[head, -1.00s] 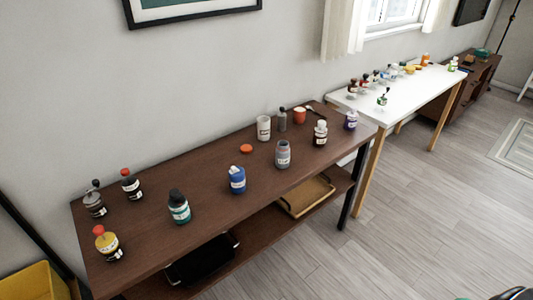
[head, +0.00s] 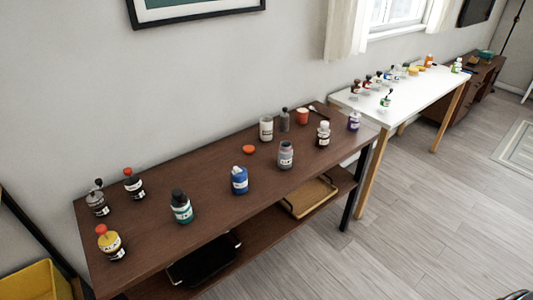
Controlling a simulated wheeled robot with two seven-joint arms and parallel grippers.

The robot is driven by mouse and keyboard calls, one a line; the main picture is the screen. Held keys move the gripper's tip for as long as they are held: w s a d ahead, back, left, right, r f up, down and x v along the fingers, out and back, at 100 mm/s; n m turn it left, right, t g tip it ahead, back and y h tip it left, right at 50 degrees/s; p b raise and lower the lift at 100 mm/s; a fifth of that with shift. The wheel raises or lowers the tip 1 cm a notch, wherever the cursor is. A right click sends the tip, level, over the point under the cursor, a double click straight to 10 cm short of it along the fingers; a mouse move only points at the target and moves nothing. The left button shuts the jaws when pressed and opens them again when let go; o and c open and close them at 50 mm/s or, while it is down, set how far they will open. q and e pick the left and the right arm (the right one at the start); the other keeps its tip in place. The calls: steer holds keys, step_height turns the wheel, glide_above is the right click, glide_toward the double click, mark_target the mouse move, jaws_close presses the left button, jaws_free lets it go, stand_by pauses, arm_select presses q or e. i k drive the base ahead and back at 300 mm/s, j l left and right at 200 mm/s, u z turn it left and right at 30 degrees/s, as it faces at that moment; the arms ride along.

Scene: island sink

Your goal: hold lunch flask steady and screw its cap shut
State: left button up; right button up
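Several small bottles and jars stand on a long dark brown table (head: 215,170). A grey, open-looking jar (head: 286,156) stands right of the table's middle. A flat orange-red disc (head: 249,150), which looks like a loose cap, lies on the table to its left, apart from it. A pale cylinder (head: 266,128) stands behind them, towards the wall. I cannot tell for sure which of these is the lunch flask. Neither of my grippers is in view.
A blue bottle (head: 240,180) and a teal bottle (head: 181,207) stand left of the jar. A brown tray (head: 309,198) and a black tray (head: 204,260) are on the lower shelf. A white table (head: 412,88) stands beyond. The floor (head: 420,210) in front is clear.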

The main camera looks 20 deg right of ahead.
mark_target(285, 155)
steer(key=i+l+u, duration=0.25)
steer(key=l+u, duration=0.15)
steer(key=l, duration=0.5)
steer(key=i+l+u, duration=0.1)
steer(key=l+u, duration=0.25)
steer(key=l, duration=0.6)
steer(key=l+u, duration=0.4)
steer(key=l, duration=0.55)
